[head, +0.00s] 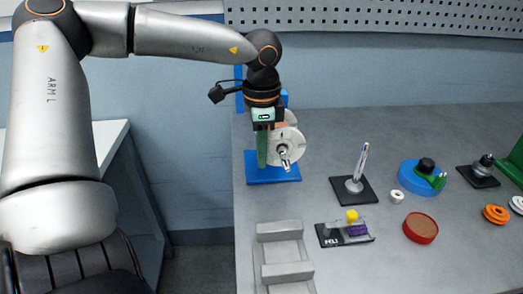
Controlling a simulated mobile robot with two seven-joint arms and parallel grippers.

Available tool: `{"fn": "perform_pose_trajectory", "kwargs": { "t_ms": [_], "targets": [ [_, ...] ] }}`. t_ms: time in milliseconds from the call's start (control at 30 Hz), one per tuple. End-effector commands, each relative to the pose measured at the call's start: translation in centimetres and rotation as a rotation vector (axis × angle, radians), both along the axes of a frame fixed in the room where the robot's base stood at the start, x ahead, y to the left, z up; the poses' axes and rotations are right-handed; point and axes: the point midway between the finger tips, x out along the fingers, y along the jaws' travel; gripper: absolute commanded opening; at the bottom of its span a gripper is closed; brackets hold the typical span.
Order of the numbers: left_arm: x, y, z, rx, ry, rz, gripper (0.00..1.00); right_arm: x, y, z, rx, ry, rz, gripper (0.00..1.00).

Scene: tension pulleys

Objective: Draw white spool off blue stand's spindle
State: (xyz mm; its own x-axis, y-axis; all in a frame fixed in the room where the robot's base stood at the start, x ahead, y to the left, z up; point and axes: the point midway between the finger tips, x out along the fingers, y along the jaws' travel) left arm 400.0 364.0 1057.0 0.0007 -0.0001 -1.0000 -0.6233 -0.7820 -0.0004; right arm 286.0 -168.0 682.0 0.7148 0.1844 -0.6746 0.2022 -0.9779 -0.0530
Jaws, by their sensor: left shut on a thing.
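The blue stand (274,176) stands at the table's left back, with a flat blue base and a blue upright behind my arm. The white spool (294,140) is at the stand, its round flange facing forward, with the metal spindle tip (285,162) showing in front of it. My left gripper (264,148) points down at the spool's left side and is shut on it. One green finger shows; the other finger and the spool's far side are hidden. My right gripper is not in view.
A black base with an upright metal pin (357,172), a small white ring (397,196), a red round dish (420,228), a blue round holder (421,176) and orange pulleys (495,214) lie to the right. A grey block fixture (282,256) is in front. A pegboard is behind.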

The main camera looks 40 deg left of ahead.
Motion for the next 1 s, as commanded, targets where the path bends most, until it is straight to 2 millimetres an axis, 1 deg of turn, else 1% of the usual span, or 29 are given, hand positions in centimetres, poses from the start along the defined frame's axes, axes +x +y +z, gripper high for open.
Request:
{"fn": "perform_pose_trajectory", "kwargs": {
  "t_ms": [267, 567, 867, 1000],
  "targets": [
    [0.08, -0.01, 0.11, 0.0, -0.003, 0.0, 0.0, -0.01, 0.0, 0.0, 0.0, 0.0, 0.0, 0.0],
    [0.04, 0.06, 0.16, 0.002, -0.004, 0.001, 0.0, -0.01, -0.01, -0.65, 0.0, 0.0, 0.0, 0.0],
    [0.02, 0.05, 0.31, 0.001, -0.003, 0.0, 0.0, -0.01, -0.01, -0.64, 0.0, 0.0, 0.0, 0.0],
    [-0.14, -0.19, 0.22, 0.0, -0.004, -0.001, 0.0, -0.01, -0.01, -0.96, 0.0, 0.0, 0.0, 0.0]
  ]
}}
